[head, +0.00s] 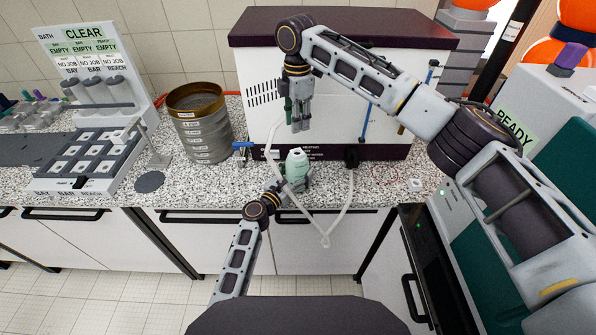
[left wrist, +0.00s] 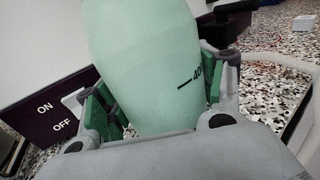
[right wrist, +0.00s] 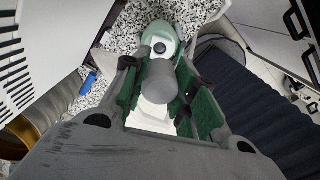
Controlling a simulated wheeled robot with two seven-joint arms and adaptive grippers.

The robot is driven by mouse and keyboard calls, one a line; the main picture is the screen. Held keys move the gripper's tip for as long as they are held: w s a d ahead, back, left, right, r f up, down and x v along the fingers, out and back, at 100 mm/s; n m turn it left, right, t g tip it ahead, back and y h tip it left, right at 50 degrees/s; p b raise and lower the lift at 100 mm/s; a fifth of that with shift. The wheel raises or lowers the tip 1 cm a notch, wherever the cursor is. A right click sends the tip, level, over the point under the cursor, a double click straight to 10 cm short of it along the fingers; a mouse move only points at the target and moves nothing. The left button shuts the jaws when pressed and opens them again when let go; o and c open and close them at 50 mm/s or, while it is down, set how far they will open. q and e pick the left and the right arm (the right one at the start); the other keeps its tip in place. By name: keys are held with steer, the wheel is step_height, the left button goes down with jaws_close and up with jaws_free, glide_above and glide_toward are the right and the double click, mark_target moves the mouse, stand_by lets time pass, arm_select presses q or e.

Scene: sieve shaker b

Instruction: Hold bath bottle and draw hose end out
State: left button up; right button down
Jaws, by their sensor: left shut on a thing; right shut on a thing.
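The bath bottle (head: 296,164), pale green, stands at the front edge of the counter below the white bath housing. My left gripper (head: 287,186) is shut around it; its green pads flank the bottle (left wrist: 145,60) in the left wrist view. My right gripper (head: 300,125) points down above the bottle, shut on the hose end (right wrist: 160,82), a grey cylinder between its pads. The bottle's dark mouth (right wrist: 160,48) shows beyond it. The pale hose (head: 325,238) leaves my right gripper, loops down in front of the counter and rises toward a black fitting.
The black fitting (head: 352,157) is on the bath housing (head: 345,30). A blue-handled tap (head: 243,147) and a sieve stack (head: 202,130) stand left. A rack (head: 85,160) of white-topped blocks is farther left.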

steer(key=shift+r, duration=0.75)
arm_select(q)
steer(key=o, duration=1.5)
steer(key=shift+s, duration=0.1)
steer(key=shift+v, duration=5.9)
steer(key=shift+a, duration=0.1)
